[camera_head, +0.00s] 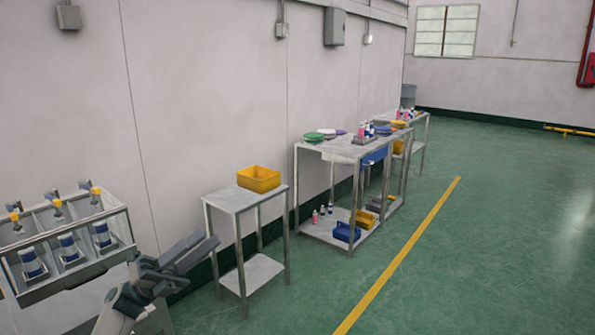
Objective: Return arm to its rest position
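My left arm comes in at the lower left, and its dark grey gripper (207,244) points up and to the right. It is in the air between a wall-side rack and a small metal table, apart from both as far as I can see. I see nothing held in it. Its fingers lie close together in this view, and I cannot tell whether they are open or shut. My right gripper is not in view.
A metal rack (88,273) at left holds several blue-and-white cans with yellow-topped parts above. A small table (232,198) carries a yellow bin (259,179). Farther back, a longer table (335,150) holds bottles and plates. The green floor (480,250) at right is clear.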

